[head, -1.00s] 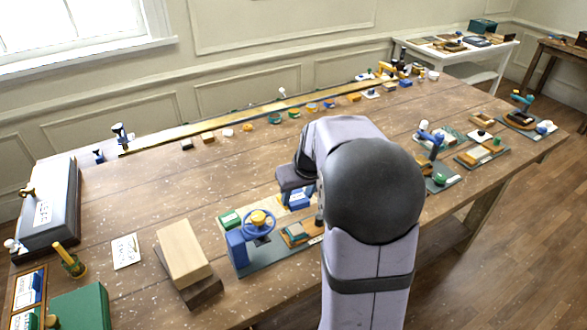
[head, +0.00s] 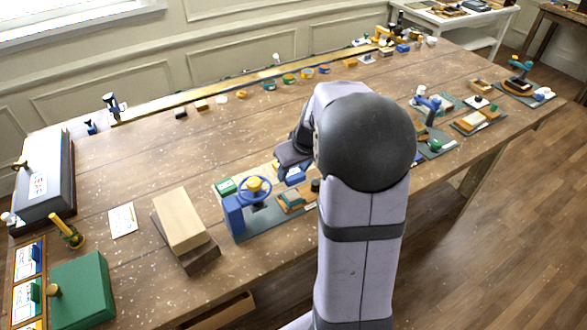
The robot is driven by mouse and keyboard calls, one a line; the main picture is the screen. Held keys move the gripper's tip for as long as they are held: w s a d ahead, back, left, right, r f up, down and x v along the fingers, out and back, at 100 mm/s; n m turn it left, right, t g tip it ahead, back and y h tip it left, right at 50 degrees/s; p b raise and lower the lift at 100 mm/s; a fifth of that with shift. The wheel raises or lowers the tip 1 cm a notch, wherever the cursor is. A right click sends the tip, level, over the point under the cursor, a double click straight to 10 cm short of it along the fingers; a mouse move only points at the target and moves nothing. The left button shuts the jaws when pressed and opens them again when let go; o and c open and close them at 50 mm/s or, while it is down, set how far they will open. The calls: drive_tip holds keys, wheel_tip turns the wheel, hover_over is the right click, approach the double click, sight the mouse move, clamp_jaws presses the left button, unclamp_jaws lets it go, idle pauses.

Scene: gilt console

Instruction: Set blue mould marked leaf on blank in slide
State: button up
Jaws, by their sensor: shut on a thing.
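My gripper (head: 292,163) shows as a dark end pointing down, left of my forearm; its fingertips are mostly hidden. It is shut on a blue block (head: 294,177), which appears to be the blue mould. No leaf mark is readable on it. Just below it in the picture, a wooden piece with a green top (head: 291,199) lies on the grey-green base of a press with a blue handwheel (head: 254,188) and yellow knob. This looks like the slide with the blank. I cannot tell whether the mould touches it.
A pale wooden block (head: 183,220) on a darker one stands left of the press. A green box (head: 82,290) and a wooden rack (head: 14,300) are at the lower left. Other small stations stand to the right of my arm. The table's middle left is mostly clear.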

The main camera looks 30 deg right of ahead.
sight(291, 193)
drive_tip(key=shift+f+b, duration=2.75)
drive_tip(key=shift+f, duration=0.75)
drive_tip(key=shift+f, duration=0.2)
drive_tip(key=o, duration=1.1)
drive_tip(key=shift+o, duration=0.2)
drive_tip(key=shift+b+v, duration=1.15)
drive_tip(key=shift+v, duration=2.55)
drive_tip(key=shift+m, duration=0.3)
